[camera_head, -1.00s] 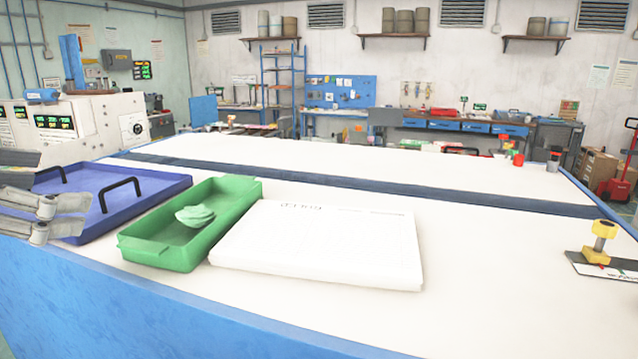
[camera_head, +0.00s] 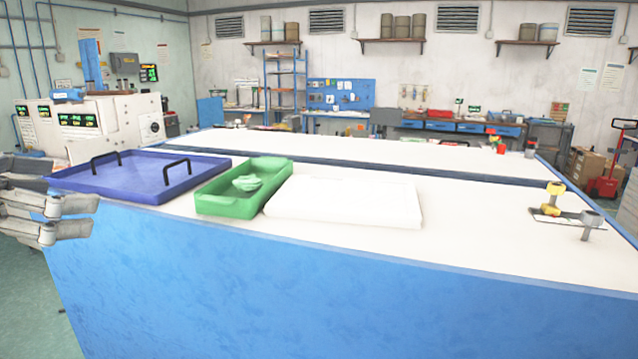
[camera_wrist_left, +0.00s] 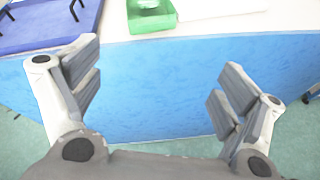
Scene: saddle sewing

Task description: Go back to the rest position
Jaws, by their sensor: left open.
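My left gripper (camera_head: 75,218) is at the left edge of the head view, in front of the table's near left corner. In the left wrist view its fingers (camera_wrist_left: 160,90) are wide apart with nothing between them. It faces the blue side of the table (camera_head: 300,280) and is clear of it. My right gripper is not in view.
On the white tabletop stand a blue tray (camera_head: 137,187) with black handles, a green bin (camera_head: 226,206) holding pale green pieces (camera_head: 247,182), a white board (camera_head: 345,203), and a yellow-knobbed tool (camera_head: 551,209) at the right. Green floor (camera_head: 60,320) lies free at the left.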

